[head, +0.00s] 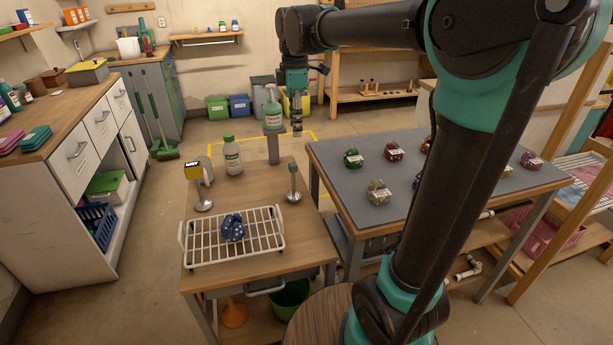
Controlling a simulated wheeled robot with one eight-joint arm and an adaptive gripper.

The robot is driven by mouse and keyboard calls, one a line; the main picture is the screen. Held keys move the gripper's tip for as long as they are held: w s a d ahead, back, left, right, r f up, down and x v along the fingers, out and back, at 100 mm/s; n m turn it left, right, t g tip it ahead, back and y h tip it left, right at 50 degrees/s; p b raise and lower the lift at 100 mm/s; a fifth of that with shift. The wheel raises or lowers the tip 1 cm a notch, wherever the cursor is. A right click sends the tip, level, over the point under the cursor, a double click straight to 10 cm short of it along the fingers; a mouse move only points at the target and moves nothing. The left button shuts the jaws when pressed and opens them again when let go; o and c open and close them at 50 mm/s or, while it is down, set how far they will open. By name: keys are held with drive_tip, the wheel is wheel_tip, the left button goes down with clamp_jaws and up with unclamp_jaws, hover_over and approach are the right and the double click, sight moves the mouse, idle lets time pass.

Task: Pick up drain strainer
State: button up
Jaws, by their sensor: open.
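One, with a dark top, is at the right (294,190); the other is at the left (203,203), near a yellow-topped item (194,171). Either may be the drain strainer; I cannot tell for certain at this size. My gripper (297,130) hangs pointing down, above and behind the right-hand piece in the picture, apart from it. Its jaws are small here; they are open, with nothing seen between them.
A white wire rack (190,256) holds a blue dotted item (233,228). A grey-topped table (340,163) with several small coloured items stands right, partly behind my arm.

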drive_tip(key=w+r+n, duration=0.1)
drive_tip(key=r, duration=0.1)
approach(293, 164)
drive_tip(key=shift+n, duration=0.3)
wheel_tip(293, 164, down, 5)
drive_tip(key=shift+w+d+f, duration=0.1)
drive_tip(key=shift+d+f, duration=0.05)
drive_tip(key=shift+w+a+f, duration=0.1)
drive_tip(key=shift+a+f, duration=0.05)
drive_tip(key=shift+f, duration=1.1)
drive_tip(key=shift+w+a+f, duration=0.1)
drive_tip(key=shift+a+f, duration=0.05)
drive_tip(key=shift+f, duration=1.15)
clamp_jaws()
